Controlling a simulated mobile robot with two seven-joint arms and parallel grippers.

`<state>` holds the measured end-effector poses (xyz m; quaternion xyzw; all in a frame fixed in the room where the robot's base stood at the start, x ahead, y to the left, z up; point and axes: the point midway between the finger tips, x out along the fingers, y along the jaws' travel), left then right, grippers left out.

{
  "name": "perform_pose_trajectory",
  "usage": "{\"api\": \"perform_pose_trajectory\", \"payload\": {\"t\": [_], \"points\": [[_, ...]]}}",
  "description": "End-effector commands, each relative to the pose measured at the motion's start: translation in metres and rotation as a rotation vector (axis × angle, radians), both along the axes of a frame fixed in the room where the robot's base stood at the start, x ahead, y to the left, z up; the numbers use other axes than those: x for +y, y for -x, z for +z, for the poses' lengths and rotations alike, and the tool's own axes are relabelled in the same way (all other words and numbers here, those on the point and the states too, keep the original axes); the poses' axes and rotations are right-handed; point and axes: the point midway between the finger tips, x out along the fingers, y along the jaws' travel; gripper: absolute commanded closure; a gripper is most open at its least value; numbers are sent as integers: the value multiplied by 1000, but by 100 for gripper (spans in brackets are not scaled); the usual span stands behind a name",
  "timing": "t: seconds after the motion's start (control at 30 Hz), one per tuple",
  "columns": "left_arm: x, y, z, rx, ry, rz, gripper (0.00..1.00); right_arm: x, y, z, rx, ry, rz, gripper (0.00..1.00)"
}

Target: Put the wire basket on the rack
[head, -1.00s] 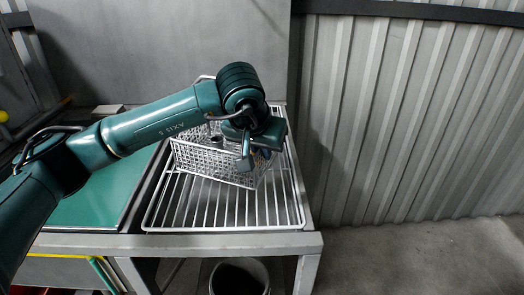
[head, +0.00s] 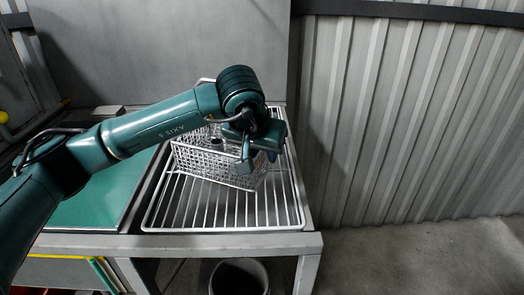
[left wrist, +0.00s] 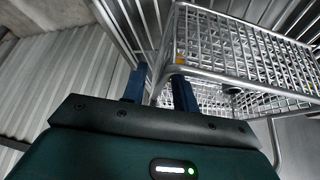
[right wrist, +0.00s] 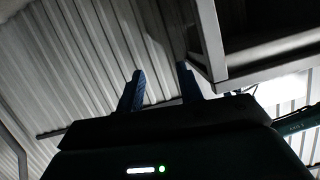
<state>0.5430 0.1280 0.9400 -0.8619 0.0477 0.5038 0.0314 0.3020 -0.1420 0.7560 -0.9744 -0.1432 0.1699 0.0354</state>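The wire basket (head: 212,163) is a silver mesh box in the head view. It sits over the back half of the rack (head: 165,213), a silver wire grid at the table's right end, and appears to rest on it. My left gripper (head: 258,157) is at the basket's right end and hides part of it. In the left wrist view, the basket (left wrist: 245,50) is close to the fingers, which are apart (left wrist: 160,88) with a basket wire showing between them. My right gripper (right wrist: 160,88) is open and empty; it is outside the head view.
A green panel (head: 90,203) lies left of the rack. A grey wall (head: 170,55) stands behind, and a corrugated wall (head: 420,120) is to the right. A bin (head: 240,275) stands below the table. In the right wrist view, a metal frame (right wrist: 209,40) is close to the right fingers.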

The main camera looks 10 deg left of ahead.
Motion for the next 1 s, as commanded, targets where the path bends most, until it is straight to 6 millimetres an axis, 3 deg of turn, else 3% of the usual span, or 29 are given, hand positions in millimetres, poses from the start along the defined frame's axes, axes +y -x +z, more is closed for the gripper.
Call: {"api": "perform_pose_trajectory", "payload": {"t": [0.4, 0.6, 1.0], "points": [[4, 38, 72, -6, 1, -1, 71, 2, 1, -7, 27, 2, 4, 64], [5, 53, 98, -3, 1, -1, 71, 2, -1, -4, 22, -2, 4, 64], [6, 59, 105, 0, 0, 0, 71, 3, -4, -2, 17, -6, 2, 64]]}}
